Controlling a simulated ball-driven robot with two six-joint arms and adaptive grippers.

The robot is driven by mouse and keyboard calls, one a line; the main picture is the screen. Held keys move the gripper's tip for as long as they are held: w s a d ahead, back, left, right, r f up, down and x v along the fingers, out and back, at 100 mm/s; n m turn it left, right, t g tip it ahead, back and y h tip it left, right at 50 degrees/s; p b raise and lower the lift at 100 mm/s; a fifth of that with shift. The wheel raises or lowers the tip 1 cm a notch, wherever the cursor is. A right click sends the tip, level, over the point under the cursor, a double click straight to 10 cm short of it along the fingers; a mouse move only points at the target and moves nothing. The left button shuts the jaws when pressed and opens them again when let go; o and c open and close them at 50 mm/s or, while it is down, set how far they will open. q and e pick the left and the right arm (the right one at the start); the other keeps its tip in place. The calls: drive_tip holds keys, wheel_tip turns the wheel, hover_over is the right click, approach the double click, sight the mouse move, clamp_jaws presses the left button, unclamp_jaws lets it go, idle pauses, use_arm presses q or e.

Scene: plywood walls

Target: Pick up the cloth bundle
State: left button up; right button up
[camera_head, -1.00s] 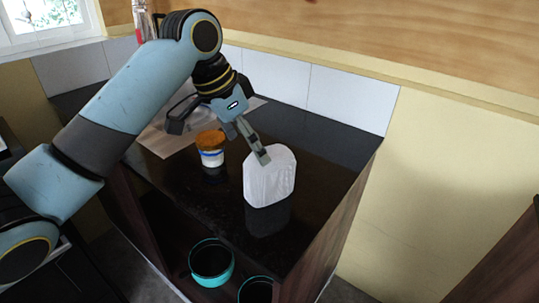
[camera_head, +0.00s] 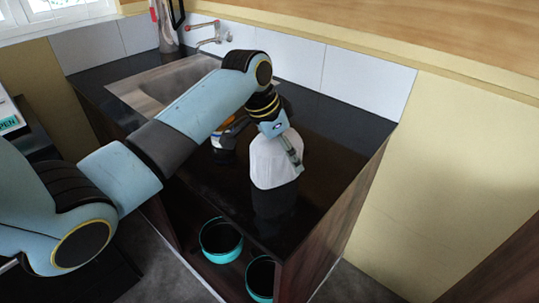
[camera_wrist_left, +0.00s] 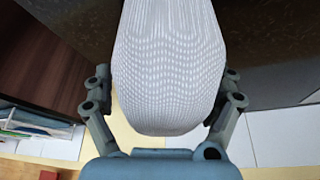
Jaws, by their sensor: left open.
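The cloth bundle (camera_head: 270,168) is a white, rounded, upright block on the black counter. In the left wrist view the bundle (camera_wrist_left: 168,60) shows a fine woven pattern and stands between the two fingers. My left gripper (camera_head: 282,148) is at the bundle's upper part, with one finger along its right side; the other finger is hidden in the head view. In the left wrist view the left gripper (camera_wrist_left: 166,92) is open, with a finger on either side of the bundle. My right gripper is not in view.
A jar (camera_head: 224,145) stands left of the bundle, partly behind my arm. A sink (camera_head: 150,88) with a tap (camera_head: 208,34) lies at the back left. Teal-rimmed pots (camera_head: 221,241) sit on the shelf below. The counter right of the bundle is clear.

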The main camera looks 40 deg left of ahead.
use_arm(q)
drive_tip(key=shift+s+a, duration=0.1)
drive_tip(key=shift+a, duration=0.15)
drive_tip(key=shift+c, duration=1.1)
drive_tip(key=shift+s+a, duration=0.1)
drive_tip(key=shift+s, duration=0.05)
drive_tip(key=shift+c, duration=1.1)
drive_tip(key=c, duration=0.5)
drive_tip(key=shift+c, duration=0.9)
drive_tip(key=shift+d, duration=0.25)
drive_tip(key=shift+c, duration=1.3)
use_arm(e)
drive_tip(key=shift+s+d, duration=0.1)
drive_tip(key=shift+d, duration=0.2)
use_arm(q)
drive_tip(key=shift+a+r, duration=0.1)
